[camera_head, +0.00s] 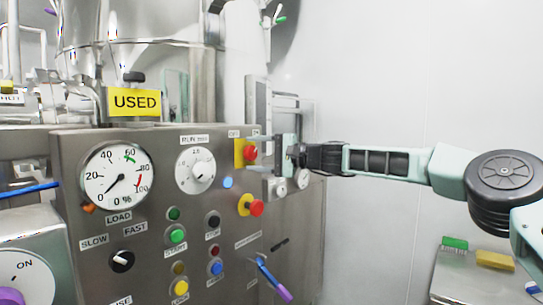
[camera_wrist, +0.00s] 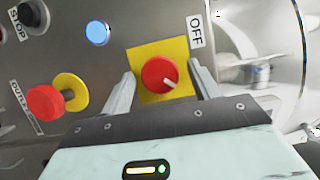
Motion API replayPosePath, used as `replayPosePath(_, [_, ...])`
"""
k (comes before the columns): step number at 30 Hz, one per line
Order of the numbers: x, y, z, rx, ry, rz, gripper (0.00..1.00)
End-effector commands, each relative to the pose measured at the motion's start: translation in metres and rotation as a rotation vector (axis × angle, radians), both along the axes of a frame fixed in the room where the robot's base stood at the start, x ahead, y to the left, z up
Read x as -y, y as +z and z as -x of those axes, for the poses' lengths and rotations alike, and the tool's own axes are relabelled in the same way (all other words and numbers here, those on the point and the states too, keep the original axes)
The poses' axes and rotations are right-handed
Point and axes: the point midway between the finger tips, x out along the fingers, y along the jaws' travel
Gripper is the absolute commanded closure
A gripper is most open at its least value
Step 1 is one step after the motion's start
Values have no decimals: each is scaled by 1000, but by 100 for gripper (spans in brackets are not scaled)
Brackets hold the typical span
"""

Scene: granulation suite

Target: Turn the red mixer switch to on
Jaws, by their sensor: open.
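The red mixer switch (camera_head: 250,153) is a round knob on a yellow plate (camera_head: 239,150) at the upper right of the steel control panel. In the wrist view the red knob (camera_wrist: 158,72) lies between my two fingers, and its white mark points down and right, not at the OFF label (camera_wrist: 195,31). My gripper (camera_wrist: 161,68) is open, with one finger on each side of the knob; I cannot tell whether they touch it. In the head view my gripper (camera_head: 277,151) reaches in from the right. The second label beside OFF is hard to read there.
A red mushroom button (camera_head: 256,208) on a yellow collar sits below the switch. A blue lamp (camera_head: 227,183), a dial knob (camera_head: 196,171) and a load gauge (camera_head: 117,177) are to the left. A purple-handled lever (camera_head: 275,281) sticks out lower down. Bare wall is on the right.

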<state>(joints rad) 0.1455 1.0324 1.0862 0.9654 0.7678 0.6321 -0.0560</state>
Motion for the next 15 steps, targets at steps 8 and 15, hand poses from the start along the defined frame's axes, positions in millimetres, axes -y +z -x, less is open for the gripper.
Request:
replayPosePath(8, [45,-4,10,3,-5,2,39])
replayPosePath(15, [100,-4,26,3,-6,2,39])
